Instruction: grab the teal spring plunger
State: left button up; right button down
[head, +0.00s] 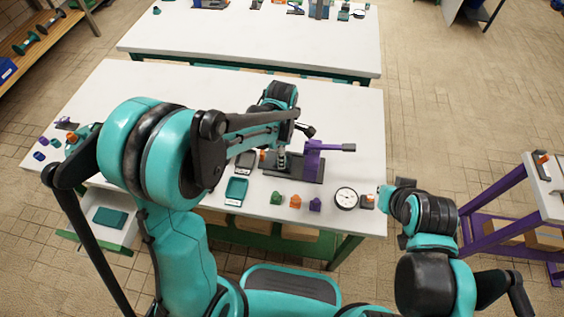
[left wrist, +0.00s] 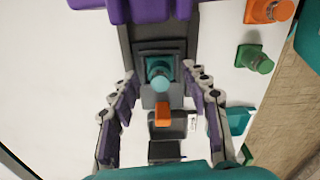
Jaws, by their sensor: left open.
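The teal spring plunger (left wrist: 159,73) shows in the left wrist view as a round teal knob on a square teal body, seated in a dark grey holder (left wrist: 136,45). My left gripper (left wrist: 160,80) is open, with a finger on each side of the plunger and a gap on both sides. It points down at the plunger; I see no contact. In the head view my left arm reaches over the table to the purple press fixture (head: 314,160); the plunger is hard to make out there, by the arm's end.
Green (head: 277,198), orange (head: 295,201) and purple (head: 315,204) pieces stand near the table's front edge, beside a dial gauge (head: 346,198). A teal tray (head: 236,191) lies left of them. An orange block (left wrist: 163,114) sits below the plunger in the wrist view.

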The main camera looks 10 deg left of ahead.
pick_arm(q)
grip_shut()
